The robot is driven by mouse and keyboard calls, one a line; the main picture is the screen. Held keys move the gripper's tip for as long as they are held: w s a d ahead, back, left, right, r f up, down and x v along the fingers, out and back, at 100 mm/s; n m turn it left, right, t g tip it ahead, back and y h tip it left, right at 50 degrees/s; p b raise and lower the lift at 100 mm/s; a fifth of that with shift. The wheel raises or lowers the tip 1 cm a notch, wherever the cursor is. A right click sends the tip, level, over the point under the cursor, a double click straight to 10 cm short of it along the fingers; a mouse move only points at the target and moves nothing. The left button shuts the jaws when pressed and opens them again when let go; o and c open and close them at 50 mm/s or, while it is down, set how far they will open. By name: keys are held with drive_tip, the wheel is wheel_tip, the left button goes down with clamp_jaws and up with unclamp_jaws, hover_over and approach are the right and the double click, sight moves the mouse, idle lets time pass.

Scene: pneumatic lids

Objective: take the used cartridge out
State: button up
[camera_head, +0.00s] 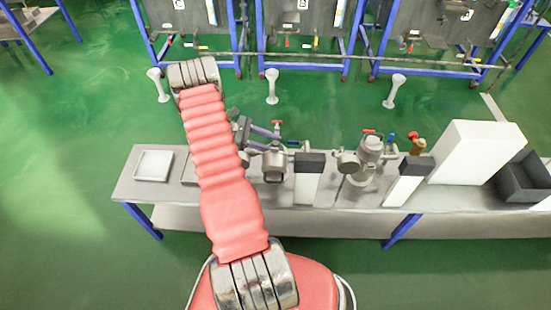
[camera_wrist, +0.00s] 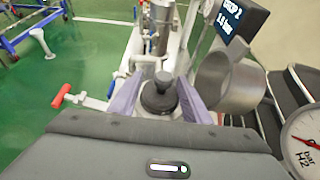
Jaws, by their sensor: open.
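In the wrist view my gripper (camera_wrist: 160,98) is open, its two purple-grey fingers on either side of a dark round piece with a grey knob (camera_wrist: 163,90). A gap to the fingers is hard to judge. I cannot tell whether this piece is the used cartridge or part of its housing. A wide grey metal cylinder (camera_wrist: 228,88) stands just right of the fingers. In the head view my gripper (camera_head: 266,133) is at the left metal housing (camera_head: 273,166) on the bench. No cartridge can be made out clearly there.
A red-handled valve (camera_wrist: 62,95), a display (camera_wrist: 233,22) and a pressure gauge (camera_wrist: 308,145) surround the gripper. The bench (camera_head: 330,194) also holds a white tray (camera_head: 153,165), a second housing (camera_head: 369,150), a tall white box (camera_head: 474,152) and a dark bin (camera_head: 520,180).

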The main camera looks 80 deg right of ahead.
sight(281, 149)
drive_tip(key=x, duration=0.4)
drive_tip(key=shift+a, duration=0.3)
drive_tip(key=shift+s+d+f, duration=0.15)
drive_tip(key=shift+s, duration=0.45)
drive_tip(key=shift+c, duration=0.4)
drive_tip(key=shift+f, duration=0.1)
clamp_jaws()
